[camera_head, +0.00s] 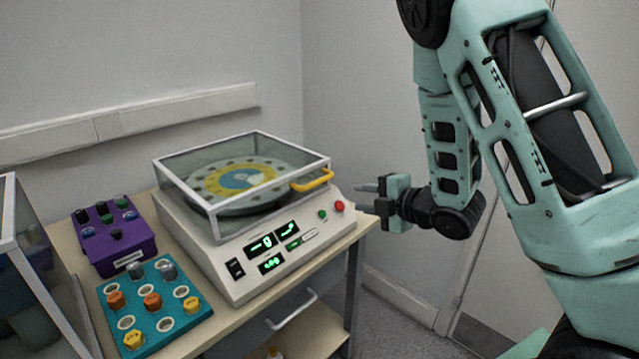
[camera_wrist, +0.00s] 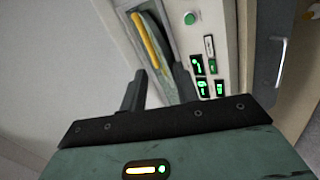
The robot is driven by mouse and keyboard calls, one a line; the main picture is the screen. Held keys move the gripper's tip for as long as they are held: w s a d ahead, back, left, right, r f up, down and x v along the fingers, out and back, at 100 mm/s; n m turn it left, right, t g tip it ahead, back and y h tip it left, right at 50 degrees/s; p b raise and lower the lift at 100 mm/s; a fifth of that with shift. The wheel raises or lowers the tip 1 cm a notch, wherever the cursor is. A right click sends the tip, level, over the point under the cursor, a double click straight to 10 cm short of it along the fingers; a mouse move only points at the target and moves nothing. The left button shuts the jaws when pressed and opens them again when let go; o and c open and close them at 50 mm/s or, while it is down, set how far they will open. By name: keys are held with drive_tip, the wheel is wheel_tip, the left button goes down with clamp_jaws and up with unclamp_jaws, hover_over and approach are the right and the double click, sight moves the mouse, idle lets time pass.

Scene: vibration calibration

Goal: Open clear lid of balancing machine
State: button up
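The balancing machine (camera_head: 225,270) is a cream box on a wooden table. Its clear lid (camera_head: 205,163) has a white frame and lies closed over a round disk (camera_head: 240,180) with a yellow and blue centre. A yellow handle (camera_head: 312,180) sticks out from the lid's right side. My gripper (camera_head: 362,198) is to the right of the handle, apart from it, with its fingers spread and nothing between them. In the wrist view the yellow handle (camera_wrist: 146,40) shows beyond the dark fingers.
Green and red buttons (camera_head: 331,209) and lit displays are on the machine's front. A purple box with knobs (camera_head: 112,240) and a teal tray of coloured pieces (camera_head: 150,325) stand left of it. A clear case (camera_head: 35,265) is at far left. A wall is behind.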

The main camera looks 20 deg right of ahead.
sight(321, 182)
drive_tip(key=w+a+p, duration=0.1)
drive_tip(key=w, duration=0.4)
drive_tip(key=w+a+f+n+p, duration=0.1)
drive_tip(key=w+a, duration=0.1)
drive_tip(key=w, duration=0.3)
drive_tip(key=w+a+f+n+t+y+p, duration=0.1)
drive_tip(key=w, duration=0.4)
drive_tip(key=shift+a+f, duration=0.15)
drive_tip(key=shift+f, duration=0.05)
drive_tip(key=shift+r+p, duration=0.1)
drive_tip(key=shift+p, duration=0.25)
clamp_jaws()
